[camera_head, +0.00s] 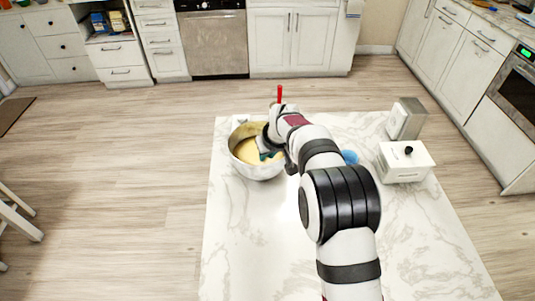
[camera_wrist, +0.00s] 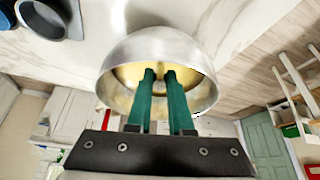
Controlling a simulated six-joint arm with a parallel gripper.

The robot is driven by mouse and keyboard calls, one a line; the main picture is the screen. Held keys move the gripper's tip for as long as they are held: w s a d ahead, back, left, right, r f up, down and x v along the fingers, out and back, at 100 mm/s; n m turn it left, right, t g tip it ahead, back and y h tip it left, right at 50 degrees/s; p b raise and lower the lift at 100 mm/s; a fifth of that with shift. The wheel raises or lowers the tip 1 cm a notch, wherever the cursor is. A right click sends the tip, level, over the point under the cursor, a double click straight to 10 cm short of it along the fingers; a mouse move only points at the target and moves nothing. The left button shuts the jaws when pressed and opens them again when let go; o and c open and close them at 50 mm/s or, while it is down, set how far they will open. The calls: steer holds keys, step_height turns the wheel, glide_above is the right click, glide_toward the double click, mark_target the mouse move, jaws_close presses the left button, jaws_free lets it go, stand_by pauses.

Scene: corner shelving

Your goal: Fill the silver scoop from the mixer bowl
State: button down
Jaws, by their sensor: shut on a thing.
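The silver mixer bowl (camera_head: 252,172) stands on the marble counter with pale yellow contents inside. It also shows in the wrist view (camera_wrist: 160,46), with yellow (camera_wrist: 128,74) behind my fingers. My gripper (camera_wrist: 161,73) has green fingers close together, with their tips reaching into the bowl opening. They also show at the bowl in the head view (camera_head: 268,156). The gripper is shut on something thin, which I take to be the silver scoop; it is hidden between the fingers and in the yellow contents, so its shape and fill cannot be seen.
A dark grey round cup (camera_wrist: 48,18) stands on the counter next to the bowl. A blue item (camera_head: 350,157) is partly behind my arm. A white lidded box (camera_head: 404,163) and a silver-sided box (camera_head: 405,118) stand at the right. The front left counter (camera_head: 240,245) is clear.

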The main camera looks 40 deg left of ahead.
step_height(320, 180, up, 13)
steer(key=shift+f, duration=0.2)
stand_by(1.4)
